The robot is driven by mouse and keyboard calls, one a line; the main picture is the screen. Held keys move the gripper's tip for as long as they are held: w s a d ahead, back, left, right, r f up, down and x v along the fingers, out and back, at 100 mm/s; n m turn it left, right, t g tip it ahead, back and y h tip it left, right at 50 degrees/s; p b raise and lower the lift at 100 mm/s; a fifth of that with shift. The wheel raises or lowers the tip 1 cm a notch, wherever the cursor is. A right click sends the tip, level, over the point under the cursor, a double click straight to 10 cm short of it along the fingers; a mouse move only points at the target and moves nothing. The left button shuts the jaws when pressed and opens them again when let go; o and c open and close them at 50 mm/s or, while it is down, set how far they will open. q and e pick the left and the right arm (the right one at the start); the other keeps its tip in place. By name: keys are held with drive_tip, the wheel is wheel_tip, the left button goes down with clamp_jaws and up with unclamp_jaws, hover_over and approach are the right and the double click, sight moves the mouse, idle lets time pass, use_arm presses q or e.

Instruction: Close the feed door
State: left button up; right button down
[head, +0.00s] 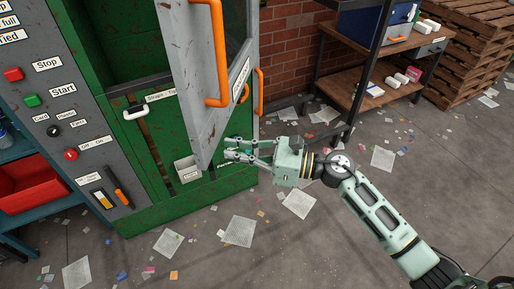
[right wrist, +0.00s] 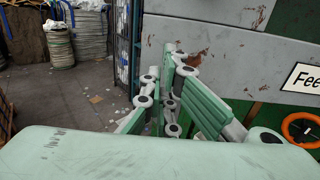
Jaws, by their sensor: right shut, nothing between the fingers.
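The feed door (head: 208,110) is a scuffed grey panel with an orange handle (head: 217,60). In the head view it stands swung open, out from the green machine. In the right wrist view its grey face (right wrist: 215,50) fills the upper right, with a label (right wrist: 303,78) starting "Fee". My right gripper (head: 229,149) is beside the door's lower part, on its right side in the head view. It is shut and empty, and its fingers also show in the right wrist view (right wrist: 168,68). I cannot tell whether it touches the door. My left gripper is out of view.
The green machine (head: 165,205) has a control panel (head: 62,100) at left, with a red bin (head: 35,188) beside it. A wooden workbench (head: 390,50) and pallets (head: 470,50) stand at the back right. Papers and scraps litter the open floor.

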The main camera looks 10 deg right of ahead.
sight(207, 149)
drive_tip(key=p+x, duration=0.1)
drive_tip(key=x, duration=0.2)
drive_tip(key=shift+w+a+r, duration=0.1)
drive_tip(key=shift+w+a, duration=0.1)
drive_tip(key=shift+a, duration=0.1)
drive_tip(key=shift+w+a+p, duration=0.1)
drive_tip(key=shift+a+p, duration=0.15)
drive_tip(key=shift+p, duration=0.1)
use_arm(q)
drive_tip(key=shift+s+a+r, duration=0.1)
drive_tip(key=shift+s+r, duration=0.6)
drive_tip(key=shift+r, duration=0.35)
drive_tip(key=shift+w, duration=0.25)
